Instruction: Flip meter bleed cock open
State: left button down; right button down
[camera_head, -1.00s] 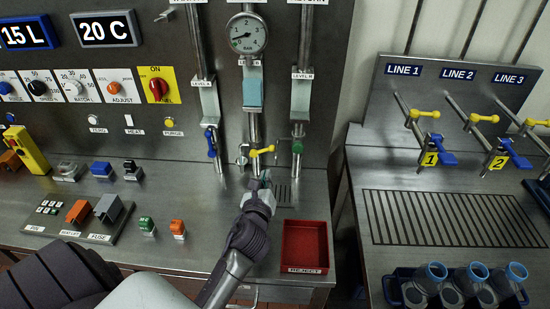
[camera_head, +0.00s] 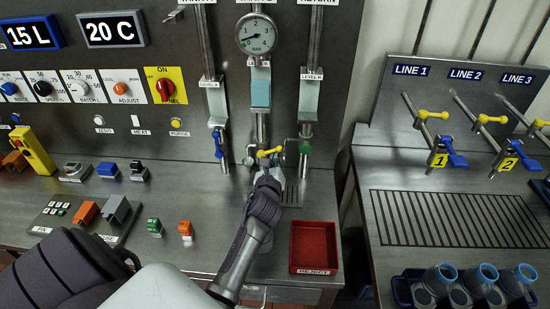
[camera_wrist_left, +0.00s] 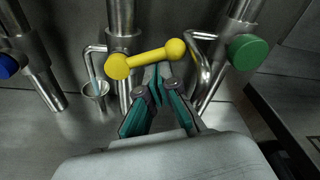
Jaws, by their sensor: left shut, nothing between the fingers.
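The meter bleed cock has a yellow lever (camera_head: 270,152) low on the middle pipe, under the round gauge. In the left wrist view the yellow lever (camera_wrist_left: 150,59) lies crosswise, its knobbed end at the right and a little higher. My left gripper (camera_wrist_left: 158,78) is shut and empty, its fingertips just below the lever's middle. Whether they touch it I cannot tell. In the head view my left gripper (camera_head: 267,172) is partly hidden by its own wrist. My right gripper is not in view.
A blue handle (camera_head: 218,144) hangs left of the cock and a green knob (camera_head: 305,147) sits to its right, both close. A red reject tray (camera_head: 314,247) lies on the bench at the front right. The bench's middle has clear room.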

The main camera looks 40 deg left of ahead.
pick_arm(q)
jog(key=shift+w+a, duration=0.1)
jog(key=shift+w, duration=0.1)
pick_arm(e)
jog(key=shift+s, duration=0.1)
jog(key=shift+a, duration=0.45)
